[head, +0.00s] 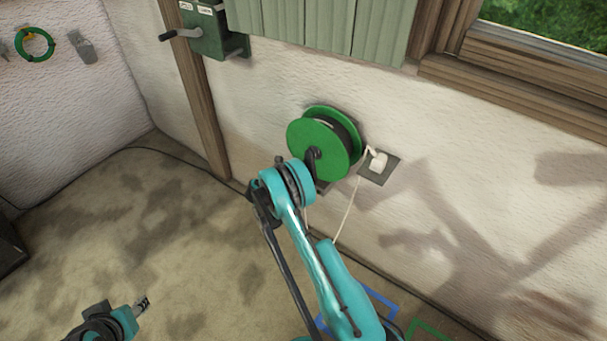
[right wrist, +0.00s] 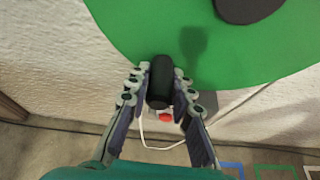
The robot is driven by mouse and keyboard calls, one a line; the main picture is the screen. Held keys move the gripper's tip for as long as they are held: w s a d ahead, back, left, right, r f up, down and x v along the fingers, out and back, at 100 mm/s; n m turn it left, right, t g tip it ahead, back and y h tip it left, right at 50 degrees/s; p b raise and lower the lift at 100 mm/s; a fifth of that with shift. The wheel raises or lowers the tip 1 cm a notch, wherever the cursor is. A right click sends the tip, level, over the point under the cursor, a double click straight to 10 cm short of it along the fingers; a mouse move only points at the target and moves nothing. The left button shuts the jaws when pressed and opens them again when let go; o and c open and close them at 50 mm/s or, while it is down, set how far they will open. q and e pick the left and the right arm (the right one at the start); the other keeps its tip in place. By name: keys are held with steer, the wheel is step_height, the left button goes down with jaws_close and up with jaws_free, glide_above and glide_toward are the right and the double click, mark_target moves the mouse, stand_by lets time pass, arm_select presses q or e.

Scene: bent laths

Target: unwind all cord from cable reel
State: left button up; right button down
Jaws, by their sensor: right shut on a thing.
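The green cable reel (head: 322,148) is mounted on the white wall, with a dark gap between its two discs; whether cord is wound there I cannot tell. In the right wrist view its green disc (right wrist: 130,30) fills the top. My right gripper (right wrist: 160,90) is shut on the reel's black crank handle (right wrist: 160,75). In the head view my right arm hides most of that grip. A white cord (head: 347,210) hangs beside the reel, and a white plug (head: 377,161) sits at the wall plate to its right. My left gripper (head: 143,303) is low at left, away from the reel; its finger opening is unclear.
A dark green crank box (head: 213,35) is on the wall above left, beside green shutter slats (head: 320,25). A green ring (head: 35,43) hangs on the left wall. Blue (head: 380,300) and green (head: 428,330) outlines mark the floor at right. Floor in the left middle is clear.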

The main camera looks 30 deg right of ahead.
mark_target(291, 149)
steer(key=shift+w+a+r+m+t+y, duration=0.15)
steer(key=shift+w+a+r+m+t, duration=0.15)
steer(key=shift+w+r+m+t, duration=0.55)
steer(key=shift+w+a+r+m+t+y, duration=0.1)
steer(key=shift+w+a+r+m+t, duration=0.25)
steer(key=shift+w+r+m, duration=0.55)
steer(key=shift+w+a+r+m+t+y, duration=0.2)
steer(key=shift+w+r+m+t, duration=0.4)
steer(key=shift+r+m, duration=0.6)
steer(key=shift+s, duration=0.1)
steer(key=c, duration=1.3)
jaws_free()
steer(key=shift+a, duration=0.1)
steer(key=v, duration=1.2)
